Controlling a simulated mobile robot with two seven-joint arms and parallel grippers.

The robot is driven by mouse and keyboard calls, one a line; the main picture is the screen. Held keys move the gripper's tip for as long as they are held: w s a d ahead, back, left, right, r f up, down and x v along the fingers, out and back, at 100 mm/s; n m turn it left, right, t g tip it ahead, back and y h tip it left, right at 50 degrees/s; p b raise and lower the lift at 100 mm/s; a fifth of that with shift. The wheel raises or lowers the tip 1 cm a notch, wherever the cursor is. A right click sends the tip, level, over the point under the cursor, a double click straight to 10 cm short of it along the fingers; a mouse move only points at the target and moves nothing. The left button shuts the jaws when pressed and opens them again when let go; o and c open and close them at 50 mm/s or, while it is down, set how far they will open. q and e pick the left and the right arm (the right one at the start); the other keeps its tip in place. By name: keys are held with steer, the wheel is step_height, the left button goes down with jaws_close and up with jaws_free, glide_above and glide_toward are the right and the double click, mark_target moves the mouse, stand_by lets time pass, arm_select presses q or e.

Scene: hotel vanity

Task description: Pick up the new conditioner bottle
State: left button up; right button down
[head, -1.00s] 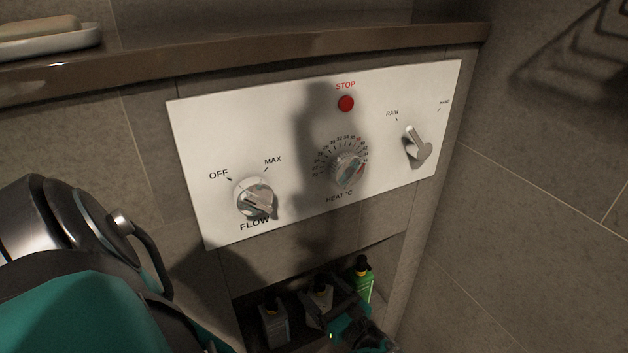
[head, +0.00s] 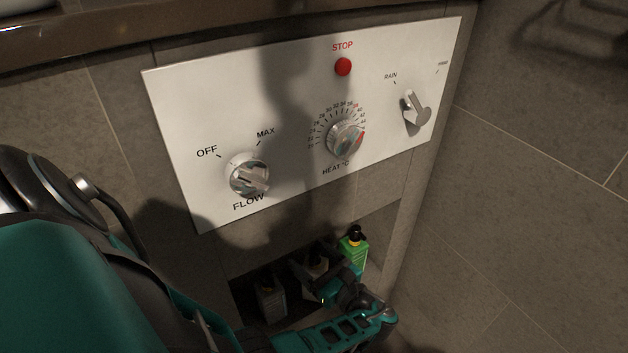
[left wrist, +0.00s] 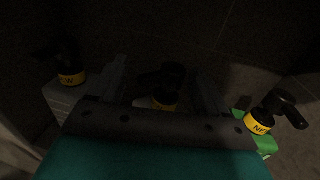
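Three pump bottles stand in the low niche under the control panel. In the head view they are a grey one (head: 270,301) at the left, a pale one (head: 316,263) in the middle and a green one (head: 354,252) at the right. My left gripper (head: 326,276) is open in front of the middle bottle and partly hides it. In the dark left wrist view, its spread fingers (left wrist: 163,86) have the middle bottle's black pump (left wrist: 170,80) between them. Yellow collars with partial "NEW" lettering show on the left bottle (left wrist: 71,78) and green bottle (left wrist: 258,126). I cannot read which is conditioner. My right gripper is out of view.
The white panel (head: 290,175) with flow knob (head: 249,176), heat dial (head: 345,139), lever (head: 414,108) and red stop button (head: 343,67) is just above the niche (head: 385,225). A dark counter edge (head: 200,25) runs above it. Tiled wall lies to the right.

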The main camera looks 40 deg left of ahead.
arm_select(q)
steer(key=shift+f, duration=0.1)
jaws_close()
stand_by(0.4)
